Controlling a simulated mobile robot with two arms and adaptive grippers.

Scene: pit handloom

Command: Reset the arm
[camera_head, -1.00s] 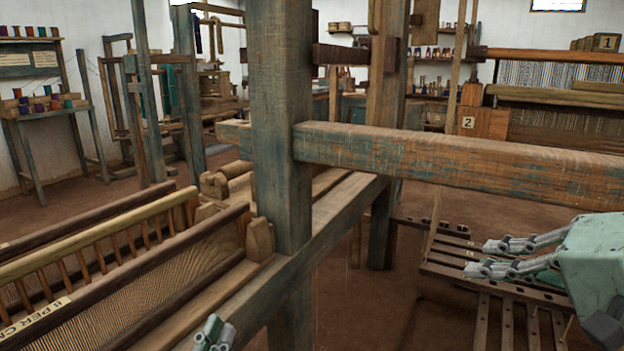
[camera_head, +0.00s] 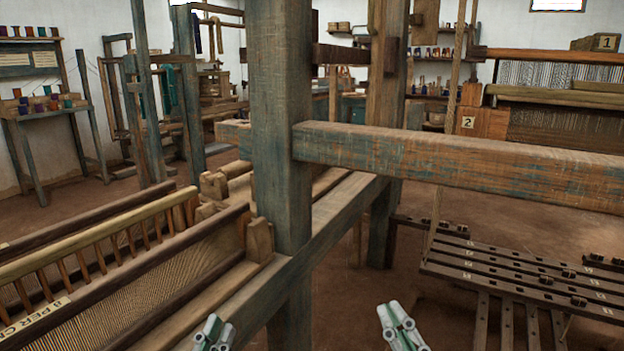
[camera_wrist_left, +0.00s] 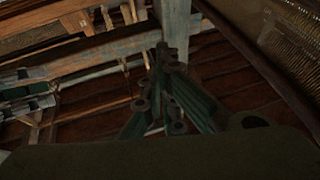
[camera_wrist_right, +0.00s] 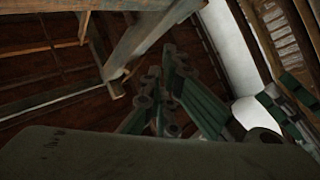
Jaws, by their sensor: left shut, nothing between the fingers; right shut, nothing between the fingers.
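My left gripper (camera_head: 213,334) shows at the bottom edge of the head view, in front of the loom's lower side beam (camera_head: 330,232). It is shut and empty, and its closed fingers also show in the left wrist view (camera_wrist_left: 165,65). My right gripper (camera_head: 402,328) is at the bottom edge, right of the left one, above the brown floor. It is shut and empty, and its fingers also show in the right wrist view (camera_wrist_right: 163,72). Both grippers appear clear of the loom, though most of each arm is out of the head view.
A thick loom post (camera_head: 281,130) and a long crossbeam (camera_head: 460,163) stand before me. Slatted treadles (camera_head: 520,268) lie at the lower right. Open floor (camera_head: 355,305) lies between post and treadles.

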